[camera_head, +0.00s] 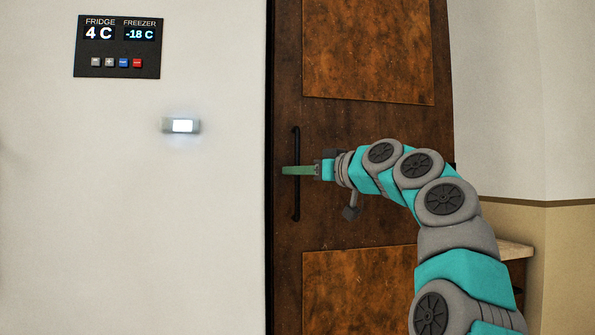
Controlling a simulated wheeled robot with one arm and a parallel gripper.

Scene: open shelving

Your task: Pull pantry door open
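The pantry door (345,121) is dark brown wood with lighter panels and stands in the middle of the view. It looks closed. A black vertical bar handle (296,214) runs along its left side. My gripper (290,170) reaches in from the right, with its green fingers level with the handle's middle and overlapping it in the picture. The fingers are seen edge-on, so I cannot tell whether they are open or shut around the bar.
A white wall or fridge front (130,230) lies left of the door, with a fridge and freezer display panel (118,47) and a small lit switch (182,125). A counter edge (514,250) shows at the lower right, behind my arm.

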